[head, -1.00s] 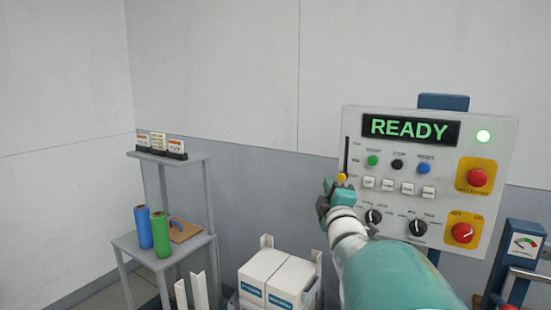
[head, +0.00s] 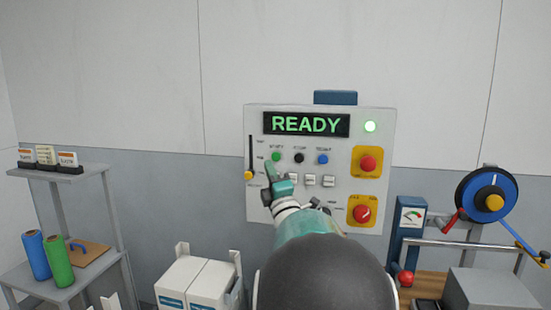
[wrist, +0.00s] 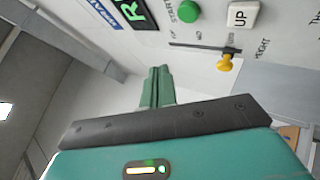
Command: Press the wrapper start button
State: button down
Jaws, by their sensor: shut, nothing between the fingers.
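The green START button (head: 276,157) is on the upper left of the white control panel (head: 385,115), below a display (head: 306,124) that reads READY. In the wrist view the START button (wrist: 187,11) is at the top, beyond the fingertips and to their right. My gripper (head: 270,168) is shut and empty, its tips just below and left of the green button in the head view. In the wrist view the shut fingers (wrist: 157,75) point toward the panel. I cannot tell how large the gap to the button is.
A black button (head: 299,158) and a blue one (head: 323,159) sit right of START. A yellow slider knob (head: 248,175) is at the left. A red button (head: 368,164) and a red rotary switch (head: 362,213) are at the right. White boxes (head: 210,285) stand below.

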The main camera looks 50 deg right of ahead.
aim_at(273, 153)
jog(key=shift+w+d, duration=0.4)
jog(key=shift+d, duration=0.55)
jog(key=shift+w+d, duration=0.45)
jog(key=shift+d, duration=0.5)
jog(key=shift+w+d, duration=0.4)
jog(key=shift+d, duration=0.55)
jog(key=shift+d, duration=0.15)
jog(key=shift+w+d, duration=0.15)
jog(key=shift+d, duration=0.1)
jog(key=shift+w+d, duration=0.2)
jog(key=shift+d, duration=0.25)
dwell(0.5)
jog(key=shift+s+a, duration=0.4)
jog(key=shift+a, duration=0.45)
jog(key=shift+a, duration=0.1)
